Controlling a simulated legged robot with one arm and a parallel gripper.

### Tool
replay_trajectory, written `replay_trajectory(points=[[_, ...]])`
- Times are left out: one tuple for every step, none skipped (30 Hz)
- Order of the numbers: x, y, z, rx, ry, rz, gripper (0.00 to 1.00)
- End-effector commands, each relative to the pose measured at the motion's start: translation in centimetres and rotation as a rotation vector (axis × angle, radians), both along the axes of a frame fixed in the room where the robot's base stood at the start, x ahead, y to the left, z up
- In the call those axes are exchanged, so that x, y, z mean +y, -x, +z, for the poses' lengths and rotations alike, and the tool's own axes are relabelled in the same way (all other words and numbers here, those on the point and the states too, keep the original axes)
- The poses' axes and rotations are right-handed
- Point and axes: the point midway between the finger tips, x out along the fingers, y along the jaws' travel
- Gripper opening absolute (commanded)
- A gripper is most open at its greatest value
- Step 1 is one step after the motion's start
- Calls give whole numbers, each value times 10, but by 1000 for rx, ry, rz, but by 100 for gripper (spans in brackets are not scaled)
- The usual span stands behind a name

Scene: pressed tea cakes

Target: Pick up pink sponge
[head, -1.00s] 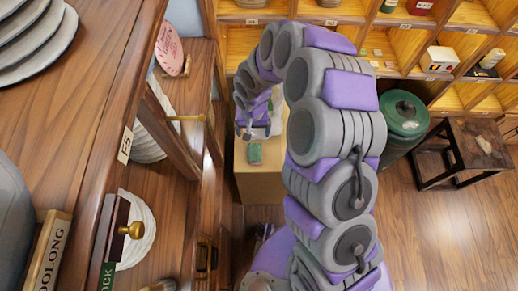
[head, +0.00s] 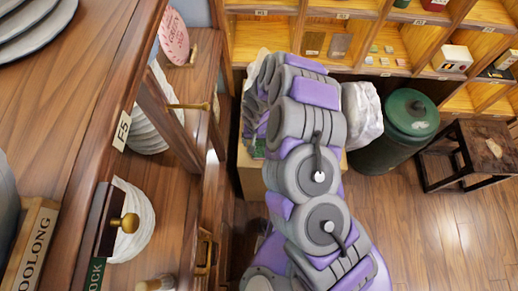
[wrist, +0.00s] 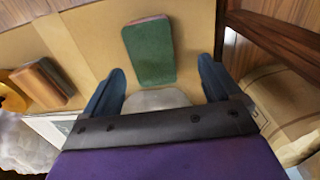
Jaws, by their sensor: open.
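The sponge (wrist: 150,53) lies on a tan box top (wrist: 90,40) in the wrist view. Its upper face is green, and a thin pinkish edge shows at its far end. My gripper (wrist: 162,70) is open, with one dark finger on each side of the sponge's near end. The sponge looks apart from both fingers, and nothing is between them in a grip. I cannot tell the exact height of the fingers above the box. In the head view my arm hides most of the sponge and the gripper; only a bit of green (head: 258,148) shows.
A brown block (wrist: 47,84) lies left of the sponge. A rolled tan item (wrist: 285,105) is at the right, beside a dark wooden edge (wrist: 280,35). In the head view, a white bag (head: 362,115) and green canister (head: 408,125) stand right of my arm; a wooden cabinet (head: 90,110) is left.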

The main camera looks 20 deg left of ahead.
Motion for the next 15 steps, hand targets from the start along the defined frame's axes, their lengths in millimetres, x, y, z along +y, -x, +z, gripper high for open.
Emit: replay_trajectory(points=[[-1, 0, -2, 0, 0, 0, 92], [-1, 0, -3, 0, 0, 0, 92], [-1, 0, -4, 0, -1, 0, 92], [-1, 0, -5, 0, -1, 0, 92], [-1, 0, -6, 1, -1, 0, 92], [-2, 0, -9, 1, -1, 1, 92], [-2, 0, -12, 1, 0, 1, 92], [-3, 0, -16, 2, 0, 1, 92], [-4, 0, -21, 3, 1, 0, 92], [-5, 0, -25, 3, 2, 0, 92], [-6, 0, -30, 3, 2, 1, 92], [-7, 0, -35, 4, 2, -1, 92], [-8, 0, -40, 3, 3, -1, 92], [-7, 0, -45, 3, 4, 1, 92], [-7, 0, -51, 1, 3, 1, 92]])
